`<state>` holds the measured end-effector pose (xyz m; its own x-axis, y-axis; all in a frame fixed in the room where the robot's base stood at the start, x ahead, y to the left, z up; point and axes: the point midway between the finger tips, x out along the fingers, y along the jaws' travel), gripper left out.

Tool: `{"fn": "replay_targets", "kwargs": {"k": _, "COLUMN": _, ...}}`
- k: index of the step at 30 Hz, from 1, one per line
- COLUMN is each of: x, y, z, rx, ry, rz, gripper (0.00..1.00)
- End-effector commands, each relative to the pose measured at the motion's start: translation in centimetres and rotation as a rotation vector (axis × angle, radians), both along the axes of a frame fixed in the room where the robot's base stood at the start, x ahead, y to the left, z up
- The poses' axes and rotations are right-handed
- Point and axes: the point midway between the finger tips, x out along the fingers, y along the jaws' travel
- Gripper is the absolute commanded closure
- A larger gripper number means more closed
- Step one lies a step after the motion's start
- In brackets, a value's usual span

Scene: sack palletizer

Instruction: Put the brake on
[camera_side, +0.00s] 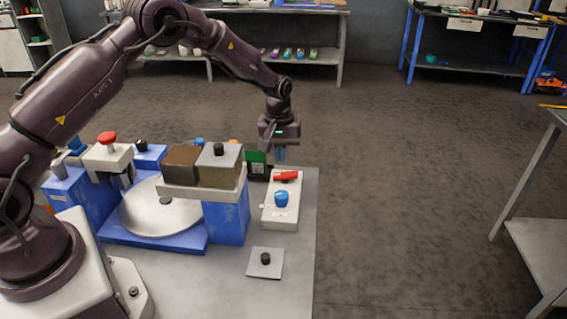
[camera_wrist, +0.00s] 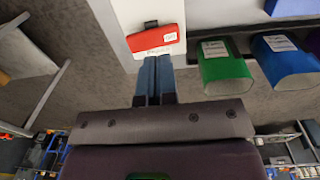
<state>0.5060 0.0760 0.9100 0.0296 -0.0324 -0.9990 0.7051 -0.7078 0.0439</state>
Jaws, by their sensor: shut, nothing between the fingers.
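A red lever or switch (camera_side: 287,176) with a small white label sits at the far end of a white control box (camera_side: 280,218). I take it for the brake, though its printed words are too small to read surely. A blue knob (camera_side: 281,198) is on the same box, nearer the side camera. My gripper (camera_side: 280,157) is just beyond and above the red part, with its blue fingers pointing down, shut and empty. In the wrist view the closed fingertips (camera_wrist: 154,60) end right beside the edge of the red lever (camera_wrist: 155,39); I cannot tell if they touch.
Left of the box are a blue stand with brown blocks (camera_side: 200,165), a round metal plate (camera_side: 160,208) and a red button (camera_side: 107,138). A black knob (camera_side: 265,258) sits in front.

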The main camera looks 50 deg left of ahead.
Motion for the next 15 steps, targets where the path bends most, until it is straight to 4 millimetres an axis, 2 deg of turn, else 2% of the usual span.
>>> {"fn": "replay_targets", "kwargs": {"k": 1, "x": -0.1, "y": 0.2, "z": 1.4, "rx": 0.001, "ry": -0.005, "rz": 0.001, "gripper": 1.0}}
{"fn": "replay_targets", "kwargs": {"k": 6, "x": -0.6, "y": 0.7, "z": 5.3, "rx": 0.0, "ry": -0.006, "rz": 0.002, "gripper": 1.0}}
{"fn": "replay_targets", "kwargs": {"k": 9, "x": -0.9, "y": 1.0, "z": 7.3, "rx": 0.0, "ry": -0.004, "rz": 0.002, "gripper": 1.0}}
{"fn": "replay_targets", "kwargs": {"k": 15, "x": -1.3, "y": 1.3, "z": 9.8, "rx": 0.0, "ry": -0.001, "rz": 0.001, "gripper": 1.0}}
